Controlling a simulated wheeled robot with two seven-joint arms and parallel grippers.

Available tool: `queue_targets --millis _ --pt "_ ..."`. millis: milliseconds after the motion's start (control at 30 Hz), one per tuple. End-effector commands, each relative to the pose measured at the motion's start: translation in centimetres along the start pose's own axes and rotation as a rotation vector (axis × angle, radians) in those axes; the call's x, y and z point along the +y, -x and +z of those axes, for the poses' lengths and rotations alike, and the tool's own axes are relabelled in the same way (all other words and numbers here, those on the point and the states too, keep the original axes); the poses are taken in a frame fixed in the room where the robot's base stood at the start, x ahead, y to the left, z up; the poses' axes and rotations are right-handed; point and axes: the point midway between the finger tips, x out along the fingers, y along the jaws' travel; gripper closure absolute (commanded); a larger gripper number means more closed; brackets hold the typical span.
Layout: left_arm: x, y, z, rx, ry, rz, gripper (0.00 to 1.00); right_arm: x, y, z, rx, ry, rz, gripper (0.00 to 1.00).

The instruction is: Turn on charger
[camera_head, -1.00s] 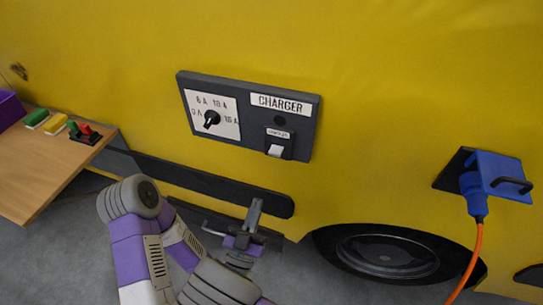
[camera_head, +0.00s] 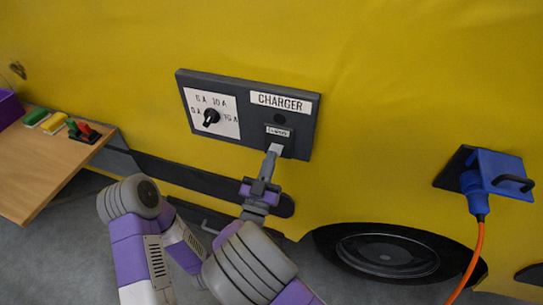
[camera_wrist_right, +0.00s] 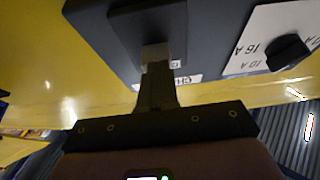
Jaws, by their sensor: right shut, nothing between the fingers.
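The dark charger panel (camera_head: 250,140) is on the yellow wall, with a CHARGER label (camera_head: 281,102). A small white switch (camera_head: 275,149) sits in a dark housing under its own label at the panel's lower right. My right gripper (camera_head: 272,156) is shut and empty, its tips at the switch and partly covering it. In the wrist view the closed fingers (camera_wrist_right: 157,85) reach the pale switch (camera_wrist_right: 155,54); whether they touch it is hard to tell. My left gripper is not in view.
A black dial (camera_head: 211,117) on a white amp scale is left of the switch. A blue plug (camera_head: 492,176) with an orange cable (camera_head: 466,265) is at right. A wooden table (camera_head: 45,165) with coloured buttons stands at left. A dark rail (camera_head: 180,173) runs below the panel.

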Motion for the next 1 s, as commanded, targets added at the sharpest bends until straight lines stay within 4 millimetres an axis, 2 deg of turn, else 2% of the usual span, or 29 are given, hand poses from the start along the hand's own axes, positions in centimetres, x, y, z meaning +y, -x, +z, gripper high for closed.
queue_targets --millis 100,233,567,733,1000 --pt "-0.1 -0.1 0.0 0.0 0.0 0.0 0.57 0.0 -1.1 0.1 0.0 -0.002 0.002 1.0" --pt "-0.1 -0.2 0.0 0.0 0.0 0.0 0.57 0.0 -1.6 0.0 0.0 -0.001 0.0 1.0" --pt "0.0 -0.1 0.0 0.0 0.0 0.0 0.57 0.0 -1.7 0.0 -0.002 -0.001 0.0 1.0" --pt "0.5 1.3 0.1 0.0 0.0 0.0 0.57 0.1 -2.4 -0.6 -0.062 -0.002 0.003 1.0" --pt "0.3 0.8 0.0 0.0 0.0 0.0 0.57 0.0 -2.1 -0.1 -0.06 0.0 0.002 1.0"
